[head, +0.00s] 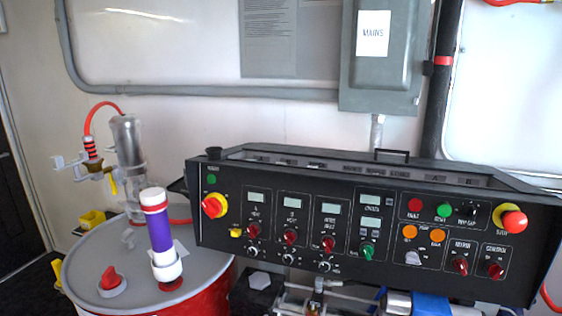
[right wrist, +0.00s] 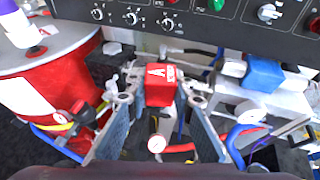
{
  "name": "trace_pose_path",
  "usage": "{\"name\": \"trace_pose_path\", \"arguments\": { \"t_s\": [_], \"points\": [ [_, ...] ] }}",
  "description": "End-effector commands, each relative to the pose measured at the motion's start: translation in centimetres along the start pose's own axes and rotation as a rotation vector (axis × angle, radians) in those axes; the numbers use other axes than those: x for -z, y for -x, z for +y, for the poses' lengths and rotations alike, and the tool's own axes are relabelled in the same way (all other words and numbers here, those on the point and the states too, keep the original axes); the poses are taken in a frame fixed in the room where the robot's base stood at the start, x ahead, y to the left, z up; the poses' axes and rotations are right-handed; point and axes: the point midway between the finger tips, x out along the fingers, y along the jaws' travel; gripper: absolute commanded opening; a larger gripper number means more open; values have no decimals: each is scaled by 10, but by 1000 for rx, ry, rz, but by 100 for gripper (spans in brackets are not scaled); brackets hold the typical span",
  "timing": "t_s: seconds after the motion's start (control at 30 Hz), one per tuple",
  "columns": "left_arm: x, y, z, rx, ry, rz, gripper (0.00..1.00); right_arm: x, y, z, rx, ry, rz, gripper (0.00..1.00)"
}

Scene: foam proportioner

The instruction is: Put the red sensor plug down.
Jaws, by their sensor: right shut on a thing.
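The red sensor plug (right wrist: 160,84) is a red block marked with a white "A" in the right wrist view. It sits between the fingertips of my right gripper (right wrist: 161,97), which is shut on it. The plug is held up in front of the lower edge of the black control panel (right wrist: 235,25), over or close to metal fittings; I cannot tell whether it touches them. I cannot make out the plug in the head view. My left gripper does not show in either view.
The control panel (head: 360,226) fills the right of the head view. At left stands a red drum with a grey lid (head: 90,250), bearing a white and purple cylinder (head: 160,232) and a red cap (head: 112,281). Hoses and gauges crowd the space below the plug, with a blue part (right wrist: 263,74) at right.

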Motion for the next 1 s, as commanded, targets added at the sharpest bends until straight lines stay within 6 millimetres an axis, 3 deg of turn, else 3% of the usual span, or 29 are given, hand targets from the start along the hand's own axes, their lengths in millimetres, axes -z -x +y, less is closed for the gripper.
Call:
{"name": "trace_pose_path", "arguments": {
  "t_s": [0.2, 0.57, 0.77, 1.0],
  "points": [
    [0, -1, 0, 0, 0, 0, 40, 12, 10, 14, -48, 20, -3, 0],
    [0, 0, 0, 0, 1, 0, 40, 8, 8, 11, -36, 16, -5, 0],
    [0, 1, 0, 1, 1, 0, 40, -9, -4, -7, 24, -10, -7, 0],
    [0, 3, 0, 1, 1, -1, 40, -38, -22, -41, 136, -56, -8, 0]
  ]
}}
